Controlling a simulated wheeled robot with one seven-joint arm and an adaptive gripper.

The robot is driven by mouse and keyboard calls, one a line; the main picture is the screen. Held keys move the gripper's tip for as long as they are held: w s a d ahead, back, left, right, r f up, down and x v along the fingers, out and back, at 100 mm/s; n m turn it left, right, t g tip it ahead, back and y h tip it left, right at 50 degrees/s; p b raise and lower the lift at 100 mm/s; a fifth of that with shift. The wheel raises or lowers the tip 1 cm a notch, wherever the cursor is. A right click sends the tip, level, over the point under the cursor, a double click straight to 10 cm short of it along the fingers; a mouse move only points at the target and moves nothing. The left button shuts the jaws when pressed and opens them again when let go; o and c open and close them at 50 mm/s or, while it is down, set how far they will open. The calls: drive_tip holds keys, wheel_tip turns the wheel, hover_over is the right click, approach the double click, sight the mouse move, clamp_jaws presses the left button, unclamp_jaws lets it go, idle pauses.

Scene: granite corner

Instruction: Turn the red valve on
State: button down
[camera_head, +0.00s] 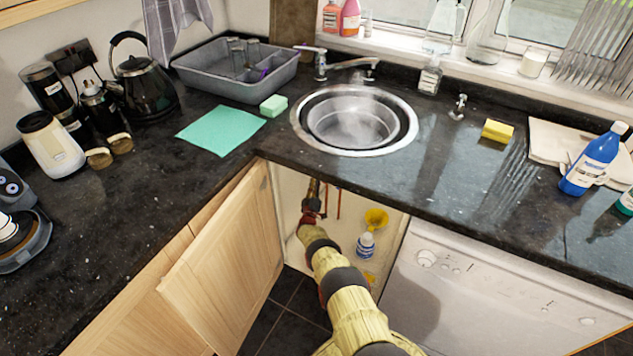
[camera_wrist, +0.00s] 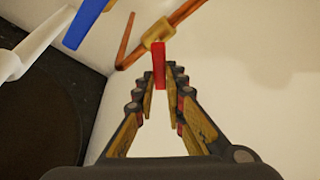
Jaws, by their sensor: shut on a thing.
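The red valve (camera_wrist: 159,64) shows in the wrist view as a red lever hanging below a brass fitting (camera_wrist: 157,33) on a copper pipe (camera_wrist: 185,14). My gripper (camera_wrist: 163,82) has its two fingers closed in around the red lever, with the lever's upper part showing beyond the tips. In the head view my arm reaches into the open cupboard under the sink, and my gripper (camera_head: 312,192) is at the copper pipes. The red lever cannot be made out clearly there. A blue lever (camera_wrist: 85,22) is at the upper left in the wrist view.
The cupboard door (camera_head: 225,265) stands open to the left of my arm. A yellow funnel (camera_head: 376,218) and a white-and-blue bottle (camera_head: 365,245) are inside at the right. The white dishwasher (camera_head: 480,300) bounds the right side. The dark worktop (camera_head: 240,165) with the round sink (camera_head: 355,147) is above.

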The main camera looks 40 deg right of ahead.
drive_tip(key=shift+s+m, duration=0.15)
drive_tip(key=shift+m, duration=0.35)
drive_tip(key=c, duration=1.8)
unclamp_jaws()
drive_tip(key=shift+c, duration=0.2)
drive_tip(key=v, duration=1.2)
drive_tip(key=shift+f, duration=0.1)
